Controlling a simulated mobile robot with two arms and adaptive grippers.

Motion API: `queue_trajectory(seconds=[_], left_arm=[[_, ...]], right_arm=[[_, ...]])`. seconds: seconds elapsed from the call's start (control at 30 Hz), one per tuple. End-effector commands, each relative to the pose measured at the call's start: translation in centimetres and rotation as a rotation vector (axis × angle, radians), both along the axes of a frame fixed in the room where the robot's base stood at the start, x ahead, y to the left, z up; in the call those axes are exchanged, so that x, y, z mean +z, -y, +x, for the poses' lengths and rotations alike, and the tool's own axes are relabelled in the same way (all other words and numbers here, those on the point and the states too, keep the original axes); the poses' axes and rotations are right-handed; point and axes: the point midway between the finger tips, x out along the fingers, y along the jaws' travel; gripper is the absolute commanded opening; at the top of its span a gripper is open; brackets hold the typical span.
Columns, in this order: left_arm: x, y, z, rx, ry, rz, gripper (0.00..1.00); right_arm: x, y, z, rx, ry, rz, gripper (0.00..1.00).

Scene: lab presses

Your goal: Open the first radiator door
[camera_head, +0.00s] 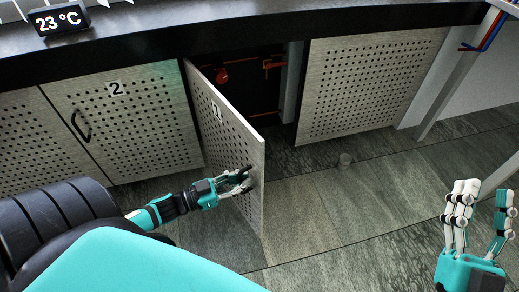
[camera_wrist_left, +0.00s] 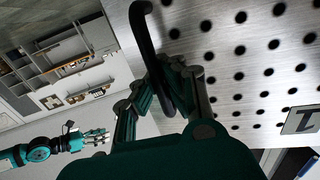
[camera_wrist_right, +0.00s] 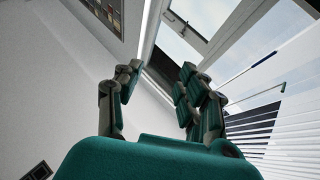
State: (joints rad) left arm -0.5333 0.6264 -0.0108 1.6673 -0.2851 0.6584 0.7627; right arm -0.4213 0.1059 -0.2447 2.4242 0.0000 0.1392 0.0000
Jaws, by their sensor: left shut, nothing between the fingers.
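The perforated door marked 1 (camera_head: 228,130) stands swung out from the cabinet, with dark space showing behind it. Its perforated face fills the right of the left wrist view (camera_wrist_left: 255,70). A black bar handle (camera_wrist_left: 148,38) is on that face. My left gripper (camera_head: 244,178) is at the door's outer part, on the side towards the left. In the left wrist view my left gripper (camera_wrist_left: 158,82) has its fingers beside the handle; they are shut and hold nothing. My right gripper (camera_head: 482,192) is open and empty at the lower right, well away from the door.
The door marked 2 (camera_head: 130,112) is shut, left of the opening. Another perforated panel (camera_head: 365,80) is right of it. A red part (camera_head: 222,76) shows inside. Floor right of the door is mostly clear.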

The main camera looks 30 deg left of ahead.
Motion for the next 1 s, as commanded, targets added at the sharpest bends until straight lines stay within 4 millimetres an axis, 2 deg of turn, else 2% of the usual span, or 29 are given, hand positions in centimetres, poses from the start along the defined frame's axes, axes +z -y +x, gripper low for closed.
queue_trajectory(seconds=[0.03, 0.2, 0.4, 0.63, 1.0], left_arm=[[0.1, -0.8, -1.3, -0.036, -0.007, 0.007, 0.0], [0.1, -3.1, -4.9, -0.148, -0.006, 0.007, 0.0], [0.0, -5.1, -7.8, -0.16, -0.003, 0.002, 0.0], [-0.1, -6.4, -9.2, -0.16, -0.002, 0.002, 0.0], [-0.1, -6.6, -9.5, -0.16, 0.0, 0.001, 0.0]], right_arm=[[-0.7, 0.0, 0.6, -0.004, -0.065, -0.019, 0.4], [-4.2, 0.2, 1.9, -0.016, -0.275, -0.077, 0.4], [-7.3, 0.5, 2.4, -0.026, -0.446, -0.123, 0.4], [-9.1, 0.7, 2.3, -0.031, -0.538, -0.146, 0.4], [-9.5, 0.8, 2.3, -0.032, -0.553, -0.15, 0.4]])
